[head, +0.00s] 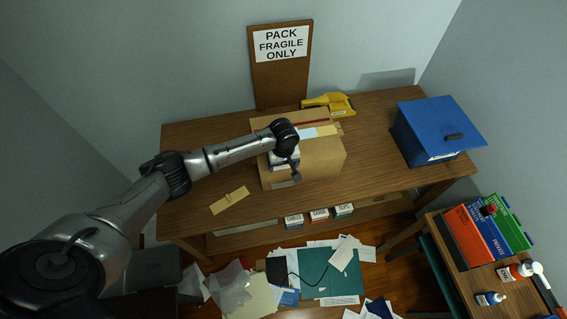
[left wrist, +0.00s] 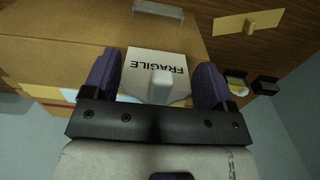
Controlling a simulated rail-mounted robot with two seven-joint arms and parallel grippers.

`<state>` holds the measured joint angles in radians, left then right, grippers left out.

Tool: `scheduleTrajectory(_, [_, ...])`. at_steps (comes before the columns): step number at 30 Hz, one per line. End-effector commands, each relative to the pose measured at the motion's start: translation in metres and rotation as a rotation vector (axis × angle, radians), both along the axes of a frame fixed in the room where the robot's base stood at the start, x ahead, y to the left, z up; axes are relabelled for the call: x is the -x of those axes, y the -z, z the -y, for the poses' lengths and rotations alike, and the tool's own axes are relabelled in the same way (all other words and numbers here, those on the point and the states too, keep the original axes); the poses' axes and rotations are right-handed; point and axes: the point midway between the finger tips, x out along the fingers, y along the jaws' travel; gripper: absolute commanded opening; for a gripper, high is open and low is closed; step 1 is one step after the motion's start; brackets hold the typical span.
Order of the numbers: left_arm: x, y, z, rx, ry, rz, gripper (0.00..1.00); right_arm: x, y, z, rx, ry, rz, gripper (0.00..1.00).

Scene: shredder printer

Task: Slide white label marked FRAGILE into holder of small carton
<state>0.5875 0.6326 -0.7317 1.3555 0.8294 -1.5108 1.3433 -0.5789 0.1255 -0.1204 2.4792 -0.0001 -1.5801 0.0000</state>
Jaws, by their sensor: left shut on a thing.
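The white label (left wrist: 157,66) marked FRAGILE has a pale knob (left wrist: 161,86) and shows between the purple fingers of my left gripper (left wrist: 158,74) in the left wrist view. The gripper is shut on the label; its lettering is upside down in that view. In the head view my left gripper (head: 294,172) is at the front of the brown carton (head: 322,163) and hides most of the label. The carton's holder (left wrist: 158,10) is a small pale strip low on its face, apart from the label; it also shows in the head view (head: 286,183). My right gripper is not in view.
A tan plate with a knob (head: 229,200) lies on the wooden table (head: 390,177) left of the carton. A blue box (head: 430,130) stands at the right, a yellow tool (head: 328,103) behind. Small labelled boxes sit on the shelf below. Papers litter the floor.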

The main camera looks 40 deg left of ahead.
Motion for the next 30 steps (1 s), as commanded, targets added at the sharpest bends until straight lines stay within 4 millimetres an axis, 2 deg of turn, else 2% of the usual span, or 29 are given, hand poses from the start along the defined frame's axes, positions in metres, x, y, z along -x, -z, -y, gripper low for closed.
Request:
scheduleTrajectory(6, [0.0, -0.003, 0.002, 0.001, -0.001, -0.002, 0.64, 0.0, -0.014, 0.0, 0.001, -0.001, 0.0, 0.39])
scheduleTrajectory(9, [0.001, 0.008, 0.001, 0.001, -0.001, -0.002, 0.64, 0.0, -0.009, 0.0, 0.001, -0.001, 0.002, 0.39])
scheduleTrajectory(30, [0.001, 0.055, 0.001, 0.0, 0.0, -0.002, 0.64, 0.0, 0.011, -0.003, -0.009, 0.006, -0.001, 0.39])
